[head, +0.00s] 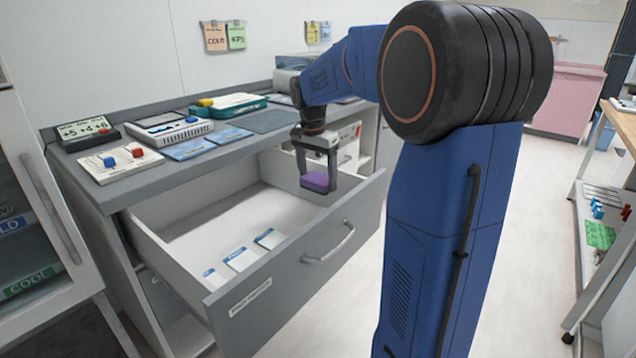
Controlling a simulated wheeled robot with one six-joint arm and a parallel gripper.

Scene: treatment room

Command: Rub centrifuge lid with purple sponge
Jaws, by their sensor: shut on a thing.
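A purple sponge (315,182) is held between the fingers of my gripper (318,177). My gripper points down and is shut on the sponge, over the right part of an open drawer (185,221). The sponge looks raised above the drawer's floor. I cannot make out a centrifuge lid for certain. A grey boxy device (287,80) at the back of the counter is partly hidden behind my arm, and I cannot tell what it is.
The grey counter (181,173) holds a teal tray (232,107), a white keypad device (168,129), a switch panel (121,163) and blue cards (188,149). The drawer juts out and holds several white packets (241,259).

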